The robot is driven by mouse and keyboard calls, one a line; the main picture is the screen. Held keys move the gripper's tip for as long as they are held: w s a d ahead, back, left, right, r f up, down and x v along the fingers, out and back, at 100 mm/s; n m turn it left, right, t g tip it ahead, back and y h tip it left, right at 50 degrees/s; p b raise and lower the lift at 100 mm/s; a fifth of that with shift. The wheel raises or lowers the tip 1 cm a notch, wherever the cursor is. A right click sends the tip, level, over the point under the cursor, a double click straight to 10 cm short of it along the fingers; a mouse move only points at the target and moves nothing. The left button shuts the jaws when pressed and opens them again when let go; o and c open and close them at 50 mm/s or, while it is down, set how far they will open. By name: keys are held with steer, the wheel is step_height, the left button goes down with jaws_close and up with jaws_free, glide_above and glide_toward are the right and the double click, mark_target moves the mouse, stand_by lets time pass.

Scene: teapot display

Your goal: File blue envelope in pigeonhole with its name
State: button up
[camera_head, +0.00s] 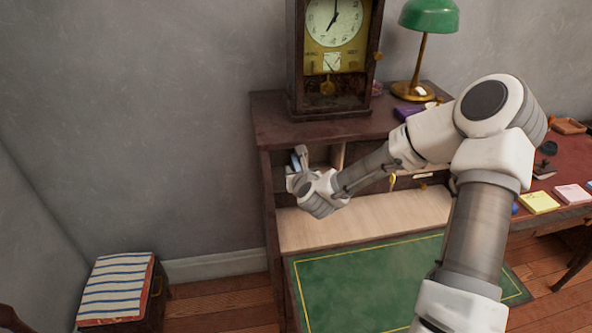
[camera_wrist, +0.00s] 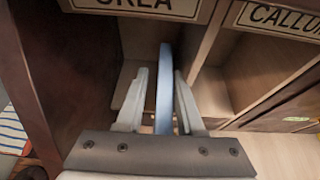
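The blue envelope (camera_wrist: 164,88) stands upright, seen edge-on, in the wrist view. It reaches into the left pigeonhole (camera_wrist: 125,93), under a label (camera_wrist: 140,5) cut off at the top that reads roughly "OREA". My gripper (camera_wrist: 161,75) is at the pigeonhole's mouth, one finger on each side of the envelope. The fingers stand apart, with a narrow gap showing beside the envelope, so they look open around it. In the head view my gripper (camera_head: 298,160) is at the desk's left compartment, with a bit of blue beside it. Any name on the envelope is hidden.
A pigeonhole labelled "CALLU…" (camera_wrist: 285,18) is to the right, past a wooden divider (camera_wrist: 208,50). A dark side wall (camera_wrist: 38,80) is close on the left. A clock (camera_head: 333,55) and green lamp (camera_head: 428,18) stand on top. The green desk mat (camera_head: 350,285) is clear.

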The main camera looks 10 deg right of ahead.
steer(key=shift+w+d+r, duration=0.1)
steer(key=shift+w+d, duration=0.1)
steer(key=shift+d, duration=0.4)
steer(key=shift+s, duration=0.2)
steer(key=p+v, duration=0.5)
steer(key=v, duration=0.7)
steer(key=shift+w+a+r+p, duration=0.15)
steer(key=shift+a+r+p, duration=0.1)
steer(key=shift+r+p, duration=0.15)
steer(key=shift+p, duration=1)
steer(key=p, duration=0.3)
steer(key=shift+s+r, duration=0.15)
steer(key=shift+s, duration=0.2)
